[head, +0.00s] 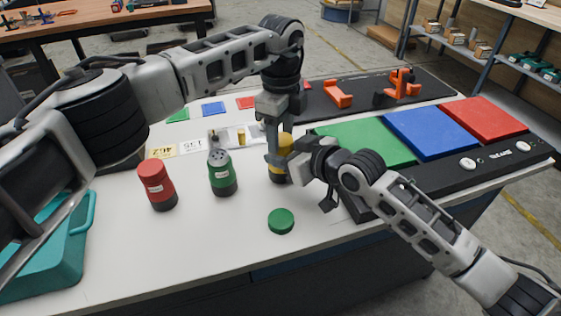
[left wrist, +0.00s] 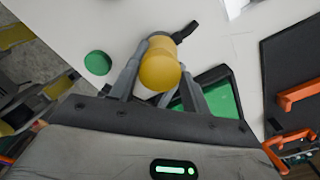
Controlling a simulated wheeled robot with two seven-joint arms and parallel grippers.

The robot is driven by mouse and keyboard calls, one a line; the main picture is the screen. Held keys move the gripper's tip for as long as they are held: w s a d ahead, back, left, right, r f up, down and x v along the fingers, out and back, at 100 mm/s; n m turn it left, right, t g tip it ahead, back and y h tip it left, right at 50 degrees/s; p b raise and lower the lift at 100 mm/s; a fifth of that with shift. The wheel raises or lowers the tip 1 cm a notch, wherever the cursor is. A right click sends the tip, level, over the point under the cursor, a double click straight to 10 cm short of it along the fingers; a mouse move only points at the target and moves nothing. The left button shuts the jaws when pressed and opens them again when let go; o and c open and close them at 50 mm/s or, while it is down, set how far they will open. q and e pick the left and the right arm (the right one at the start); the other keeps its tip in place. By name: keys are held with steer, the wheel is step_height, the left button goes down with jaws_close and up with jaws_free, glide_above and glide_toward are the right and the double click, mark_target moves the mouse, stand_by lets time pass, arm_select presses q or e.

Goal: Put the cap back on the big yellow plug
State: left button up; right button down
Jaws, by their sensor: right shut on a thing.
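The big yellow plug (head: 278,172) stands upright on the white table with its dark base down. A yellow round end (head: 286,141) tops it; in the left wrist view this yellow end (left wrist: 160,70) faces the camera. I cannot tell cap from body or whether the cap is fully seated. My left gripper (head: 279,148) points down from above, one finger on each side of the yellow end (left wrist: 162,85); contact on both sides is unclear. My right gripper (head: 292,168) is shut on the plug's body from the right; its fingers are mostly hidden.
A green cap (head: 281,221) lies on the table in front. An uncapped green plug (head: 222,174) and a red plug (head: 157,185) stand to the left. A teal tote (head: 45,255) is at far left. A board with green, blue and red panels (head: 427,132) lies right.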

arm_select(q)
steer(key=m, duration=0.9)
steer(key=shift+m, duration=0.4)
steer(key=o, duration=1.1)
steer(key=shift+d, duration=0.1)
steer(key=shift+c, duration=0.2)
steer(key=shift+r, duration=2.3)
steer(key=shift+c, duration=0.4)
